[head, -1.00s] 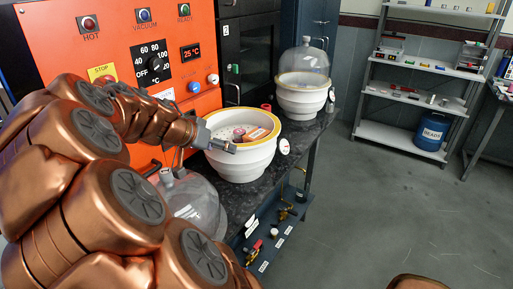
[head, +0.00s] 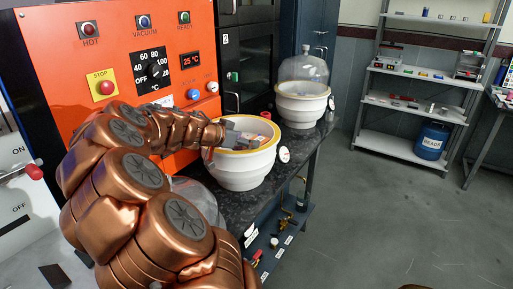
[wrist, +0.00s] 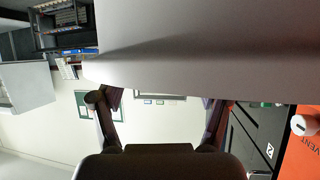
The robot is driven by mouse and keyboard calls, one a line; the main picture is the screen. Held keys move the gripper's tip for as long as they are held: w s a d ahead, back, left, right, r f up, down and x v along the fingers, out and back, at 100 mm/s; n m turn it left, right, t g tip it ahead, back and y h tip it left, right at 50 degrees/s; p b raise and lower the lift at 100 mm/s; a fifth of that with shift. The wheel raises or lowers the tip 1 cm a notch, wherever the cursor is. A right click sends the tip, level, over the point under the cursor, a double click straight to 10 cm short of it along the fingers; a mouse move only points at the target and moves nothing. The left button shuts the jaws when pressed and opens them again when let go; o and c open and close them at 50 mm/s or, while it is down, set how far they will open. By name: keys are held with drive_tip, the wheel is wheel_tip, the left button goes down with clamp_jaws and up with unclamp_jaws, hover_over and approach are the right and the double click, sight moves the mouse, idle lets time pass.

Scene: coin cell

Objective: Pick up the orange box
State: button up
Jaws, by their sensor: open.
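The orange box (head: 263,138) lies inside the near white bowl (head: 240,172), which has a yellow rim and stands on the dark bench. Only a small part of the box shows past my gripper (head: 240,138). My gripper reaches over the bowl's left rim with its fingers over the inside of the bowl. The wrist view shows the two fingers (wrist: 160,110) spread apart, with nothing visible held between them. A large smooth pale surface fills the top of that view; I cannot tell what it is. The box is not recognisable there.
A small red item (head: 265,114) shows at the bowl's back rim. A clear dome (head: 200,196) rests on the bench left of the bowl. A second bowl with a dome (head: 302,100) stands behind. The orange control panel (head: 120,60) rises close behind my arm.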

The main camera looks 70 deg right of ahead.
drive_tip(key=x, duration=0.4)
drive_tip(key=shift+p, duration=0.35)
drive_tip(key=c, duration=1.4)
